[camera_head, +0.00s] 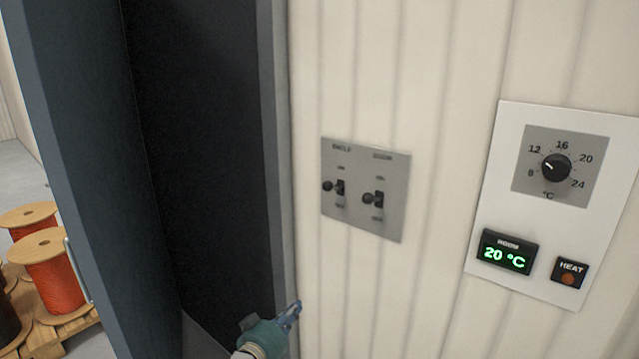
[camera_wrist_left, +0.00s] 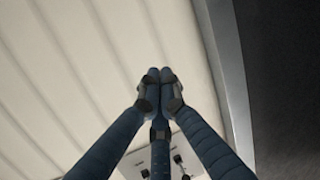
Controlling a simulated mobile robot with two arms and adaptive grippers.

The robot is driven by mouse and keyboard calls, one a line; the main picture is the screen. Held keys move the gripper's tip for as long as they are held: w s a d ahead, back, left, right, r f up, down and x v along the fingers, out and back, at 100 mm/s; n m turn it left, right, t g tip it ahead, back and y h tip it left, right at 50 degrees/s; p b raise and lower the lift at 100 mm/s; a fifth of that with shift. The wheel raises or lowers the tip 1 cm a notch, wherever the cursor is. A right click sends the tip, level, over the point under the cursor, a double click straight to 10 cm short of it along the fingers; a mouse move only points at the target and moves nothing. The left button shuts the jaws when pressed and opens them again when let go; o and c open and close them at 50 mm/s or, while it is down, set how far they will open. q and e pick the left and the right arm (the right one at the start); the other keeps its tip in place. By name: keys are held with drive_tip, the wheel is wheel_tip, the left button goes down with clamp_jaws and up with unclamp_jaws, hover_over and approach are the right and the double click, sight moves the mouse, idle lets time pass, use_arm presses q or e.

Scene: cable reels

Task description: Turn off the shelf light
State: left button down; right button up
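A grey switch plate (camera_head: 365,215) is on the ribbed cream wall, with two black toggle switches. The left switch (camera_head: 340,187) is under a label that seems to read SHELF; the right switch (camera_head: 377,199) has a blurred label. Each has a round dark knob to its left; I cannot tell which way they are set. My left gripper (camera_head: 290,312) is below and left of the plate, apart from it. In the left wrist view its fingertips (camera_wrist_left: 159,76) are together with nothing between them. The plate (camera_wrist_left: 142,158) shows there partly behind the fingers. My right gripper is not in view.
A white thermostat panel (camera_head: 545,115) with a dial, a green 20 °C display (camera_head: 506,253) and a HEAT button (camera_head: 569,272) is to the right. A dark doorway with a blue-grey door (camera_head: 85,150) is at left. Orange cable reels (camera_head: 55,285) stand beyond it.

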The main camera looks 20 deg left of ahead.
use_arm(q)
wheel_tip(320, 180, up, 35)
drive_tip(key=d+m+t+h, duration=0.1)
drive_tip(key=d+t+h, duration=0.1)
drive_tip(key=t, duration=0.4)
drive_tip(key=shift+s+d+h+b, duration=0.15)
drive_tip(key=shift+s+h+b, duration=0.15)
drive_tip(key=shift+h, duration=0.4)
drive_tip(key=shift+w, duration=0.15)
wheel_tip(320, 180, up, 4)
drive_tip(key=p, duration=0.3)
hover_over(328, 186)
drive_tip(key=a, duration=0.2)
drive_tip(key=f, duration=0.4)
drive_tip(key=shift+s+p, duration=0.2)
drive_tip(key=shift+p, duration=0.15)
